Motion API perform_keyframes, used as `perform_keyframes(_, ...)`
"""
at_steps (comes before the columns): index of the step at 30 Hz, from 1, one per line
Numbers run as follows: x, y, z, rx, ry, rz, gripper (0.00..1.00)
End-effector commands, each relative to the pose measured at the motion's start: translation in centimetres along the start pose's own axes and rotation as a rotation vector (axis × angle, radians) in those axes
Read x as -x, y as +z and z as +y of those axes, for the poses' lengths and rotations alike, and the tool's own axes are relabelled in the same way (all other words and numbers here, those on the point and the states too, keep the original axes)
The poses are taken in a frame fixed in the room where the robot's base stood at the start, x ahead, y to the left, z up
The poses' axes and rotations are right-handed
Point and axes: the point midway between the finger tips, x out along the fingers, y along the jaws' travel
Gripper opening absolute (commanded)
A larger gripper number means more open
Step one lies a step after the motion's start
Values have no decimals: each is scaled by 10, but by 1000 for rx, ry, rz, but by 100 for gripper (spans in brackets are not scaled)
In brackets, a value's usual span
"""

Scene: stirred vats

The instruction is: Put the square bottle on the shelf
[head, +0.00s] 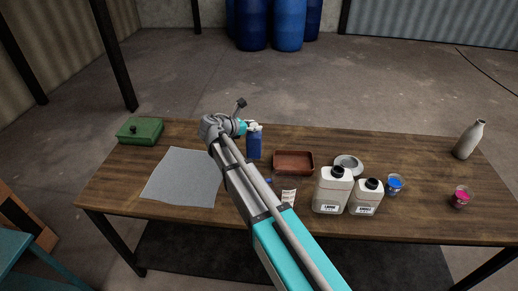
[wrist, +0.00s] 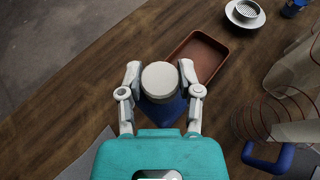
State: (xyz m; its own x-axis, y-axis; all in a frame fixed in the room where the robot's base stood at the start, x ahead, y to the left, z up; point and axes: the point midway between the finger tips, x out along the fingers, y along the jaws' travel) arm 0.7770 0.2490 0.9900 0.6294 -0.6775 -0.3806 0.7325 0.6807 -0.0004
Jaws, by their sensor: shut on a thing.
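The square bottle (head: 254,144) is blue with a white cap and stands upright at the back middle of the table. My gripper (head: 252,126) is at its top, shut on it. In the wrist view, the round white cap (wrist: 160,80) sits between the two fingers of my gripper (wrist: 160,78), with the blue body (wrist: 164,114) below and partly hidden. I cannot tell whether the bottle's base touches the table. I cannot make out a shelf for certain in either view.
On the wooden table (head: 410,155), a brown tray (head: 293,153) lies right of the bottle. A grey mat (head: 180,178) and green box (head: 140,134) are left.

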Motion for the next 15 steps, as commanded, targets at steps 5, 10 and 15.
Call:
perform_keyframes(5,-8,-21,0,0,0,-1,0)
perform_keyframes(10,-14,-35,0,0,1,-1,0)
perform_keyframes(15,-16,-41,0,1,1,-1,0)
